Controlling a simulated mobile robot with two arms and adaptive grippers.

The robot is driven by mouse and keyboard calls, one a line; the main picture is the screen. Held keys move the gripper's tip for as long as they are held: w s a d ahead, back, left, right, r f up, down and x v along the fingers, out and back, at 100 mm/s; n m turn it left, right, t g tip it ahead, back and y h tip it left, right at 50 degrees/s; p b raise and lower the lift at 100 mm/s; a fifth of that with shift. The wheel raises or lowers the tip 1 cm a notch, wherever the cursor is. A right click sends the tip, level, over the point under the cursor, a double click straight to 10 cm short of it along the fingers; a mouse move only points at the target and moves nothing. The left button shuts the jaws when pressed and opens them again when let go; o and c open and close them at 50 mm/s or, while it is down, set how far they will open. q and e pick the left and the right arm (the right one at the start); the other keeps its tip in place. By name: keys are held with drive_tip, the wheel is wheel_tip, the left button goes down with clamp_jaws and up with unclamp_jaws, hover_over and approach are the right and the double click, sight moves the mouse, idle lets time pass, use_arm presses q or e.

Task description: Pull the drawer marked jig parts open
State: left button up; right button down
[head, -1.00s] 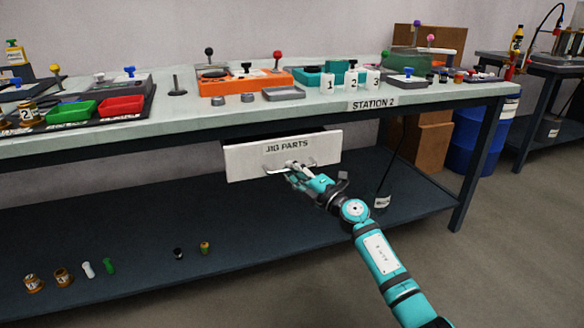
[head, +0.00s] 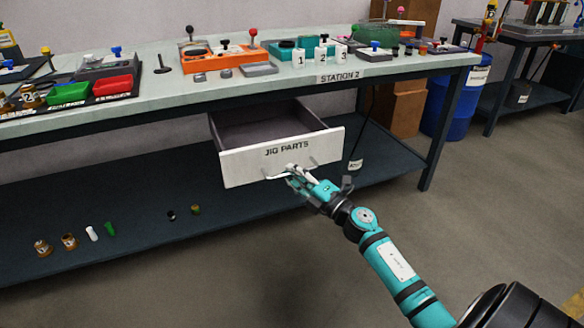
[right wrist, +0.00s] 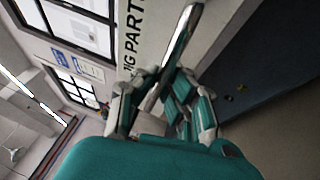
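The drawer marked JIG PARTS (head: 240,168) hangs under the bench top and stands well open. Its grey inside shows and looks empty where I can see it. A pale bar handle (head: 276,177) runs across the lower part of its front. My right gripper (head: 292,174) is at the handle, its fingers closed around the bar. In the right wrist view the fingers (right wrist: 158,88) sit on both sides of the shiny handle bar (right wrist: 182,38), beside the drawer front (right wrist: 162,22). My left gripper is not in view.
The bench top (head: 150,105) carries an orange fixture (head: 212,62), a green tray (head: 68,94) and a red tray (head: 113,86). The lower shelf (head: 140,265) holds several small parts. A blue barrel (head: 444,108) stands at the right. The floor in front is clear.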

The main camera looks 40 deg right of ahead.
drive_tip(key=shift+r, duration=0.1)
drive_tip(key=c, duration=1.4)
unclamp_jaws()
drive_tip(key=shift+s, duration=0.1)
drive_tip(key=v, duration=1.2)
